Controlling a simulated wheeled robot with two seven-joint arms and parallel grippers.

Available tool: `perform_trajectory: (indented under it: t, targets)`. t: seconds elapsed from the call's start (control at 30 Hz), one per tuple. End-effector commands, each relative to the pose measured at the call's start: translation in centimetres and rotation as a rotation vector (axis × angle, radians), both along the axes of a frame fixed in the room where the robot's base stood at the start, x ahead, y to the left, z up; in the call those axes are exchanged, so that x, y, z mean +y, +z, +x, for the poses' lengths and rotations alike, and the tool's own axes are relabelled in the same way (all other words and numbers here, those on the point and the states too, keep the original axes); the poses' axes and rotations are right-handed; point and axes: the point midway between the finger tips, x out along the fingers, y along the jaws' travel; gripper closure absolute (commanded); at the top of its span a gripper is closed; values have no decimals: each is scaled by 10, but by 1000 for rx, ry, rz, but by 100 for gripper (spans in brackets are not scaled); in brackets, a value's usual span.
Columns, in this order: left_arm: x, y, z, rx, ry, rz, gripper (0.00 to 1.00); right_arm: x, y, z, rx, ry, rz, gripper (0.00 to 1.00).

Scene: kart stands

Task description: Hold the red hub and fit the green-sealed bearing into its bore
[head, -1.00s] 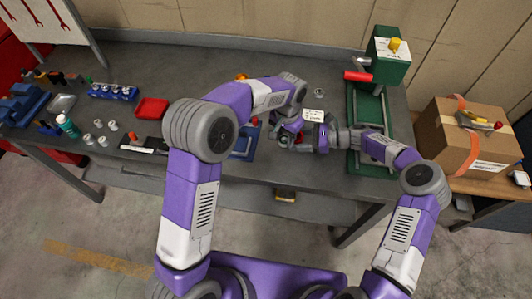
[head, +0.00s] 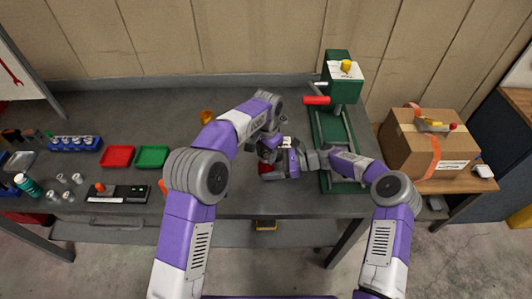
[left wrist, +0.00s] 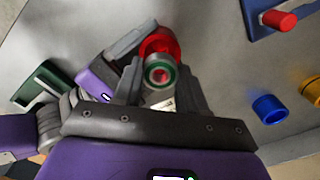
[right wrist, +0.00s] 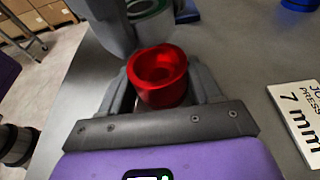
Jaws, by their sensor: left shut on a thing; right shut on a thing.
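The red hub (right wrist: 157,82) is held open end up between the fingers of my right gripper (right wrist: 160,90); its bore looks empty. A bit of the red hub (head: 265,169) shows in the head view. My left gripper (left wrist: 160,82) is shut on the green-sealed bearing (left wrist: 160,72), a metal ring with a green band. In the left wrist view the red hub (left wrist: 158,40) is just beyond the bearing. In the right wrist view the bearing (right wrist: 148,8) is at the top edge, partly cut off, apart from the hub. My arms partly hide both in the head view.
A green press (head: 340,85) with a red handle stands right of the grippers. A white sign reading "7 mm" (right wrist: 297,110) is near the hub. Red (head: 117,156) and green (head: 152,156) trays lie to the left. A cardboard box (head: 425,145) stands at the right.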

Motion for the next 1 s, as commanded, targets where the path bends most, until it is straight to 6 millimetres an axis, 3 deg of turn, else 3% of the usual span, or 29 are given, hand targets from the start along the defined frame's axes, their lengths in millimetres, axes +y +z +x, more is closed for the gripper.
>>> perform_trajectory:
  t: [0.83, 1.0]
  targets:
    - [1, -37, -1, 22, 7, 20, 100, 0, 0, 0, 0, 1, 0, 54]
    - [1, -32, 0, 22, 7, 21, 100, 0, 0, 0, 1, 2, 1, 54]
